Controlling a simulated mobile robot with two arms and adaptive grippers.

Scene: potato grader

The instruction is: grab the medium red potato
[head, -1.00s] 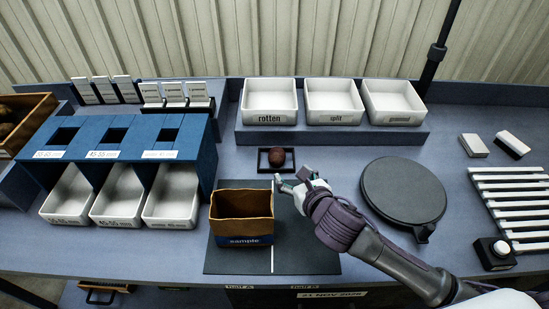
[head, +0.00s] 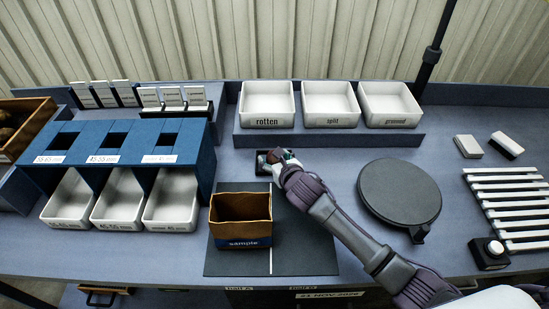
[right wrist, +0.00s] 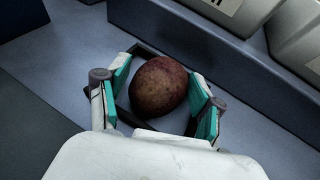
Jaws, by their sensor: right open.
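A reddish-brown potato (right wrist: 159,86) lies in a small dark square frame on the table. In the head view the potato (head: 273,157) is partly hidden by my right gripper (head: 281,160). In the right wrist view my right gripper (right wrist: 160,95) is open, with one teal-padded finger on each side of the potato. A gap shows on the left side; at the right the finger is close, and I cannot tell whether it touches. My left gripper is not in view.
A sample box (head: 241,221) stands in front on a dark mat (head: 305,250). A round black plate (head: 399,194) lies to the right. A blue sizing rack (head: 118,140) stands left.

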